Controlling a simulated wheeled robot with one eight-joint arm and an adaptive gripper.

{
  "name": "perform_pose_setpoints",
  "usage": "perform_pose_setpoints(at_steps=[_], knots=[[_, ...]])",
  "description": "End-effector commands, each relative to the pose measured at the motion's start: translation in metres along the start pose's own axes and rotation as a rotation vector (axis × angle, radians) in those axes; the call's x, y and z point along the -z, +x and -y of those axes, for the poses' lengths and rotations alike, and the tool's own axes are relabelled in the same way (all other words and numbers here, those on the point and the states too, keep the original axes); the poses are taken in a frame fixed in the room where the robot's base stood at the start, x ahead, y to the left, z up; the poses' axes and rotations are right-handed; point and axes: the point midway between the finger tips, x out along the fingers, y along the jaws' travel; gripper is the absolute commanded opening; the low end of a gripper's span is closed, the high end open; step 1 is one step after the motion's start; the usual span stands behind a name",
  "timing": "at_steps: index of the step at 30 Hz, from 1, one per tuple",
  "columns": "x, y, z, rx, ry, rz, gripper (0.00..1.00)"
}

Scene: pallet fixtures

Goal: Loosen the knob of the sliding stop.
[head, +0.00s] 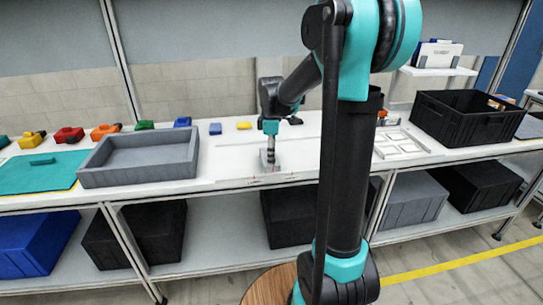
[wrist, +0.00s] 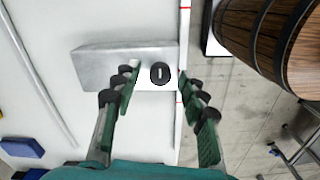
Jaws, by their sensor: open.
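The sliding stop (wrist: 100,62) is a pale grey metal block lying on the white bench top in the wrist view, close to the bench edge. Its knob (wrist: 160,73) is a small dark round cap with a light slot mark, near the block's right end. My gripper (wrist: 157,80) is open, with one green-and-black finger on each side of the knob. Gaps show between the fingers and the knob, and I cannot tell how their heights compare. In the head view my gripper (head: 269,160) points down at the bench's front edge and hides most of the stop.
On the bench, a grey tray (head: 140,172) stands left and a black crate (head: 465,120) right, with a white slotted frame (head: 400,152) before it. Several coloured blocks line the back left. Red marks (head: 250,182) show on the front edge. A long rail (wrist: 40,75) lies behind the stop.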

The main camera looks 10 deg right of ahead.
Motion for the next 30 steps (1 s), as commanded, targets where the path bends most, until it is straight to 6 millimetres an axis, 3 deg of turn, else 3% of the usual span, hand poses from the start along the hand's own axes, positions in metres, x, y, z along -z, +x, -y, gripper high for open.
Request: perform_pose_setpoints(at_steps=[5,21,30], knots=[[0.000,-0.010,0.000,0.000,0.000,0.000,0.42],[0.000,-0.105,0.000,0.000,0.000,0.000,0.42],[0.000,-0.120,0.000,0.000,0.000,0.000,0.42]])
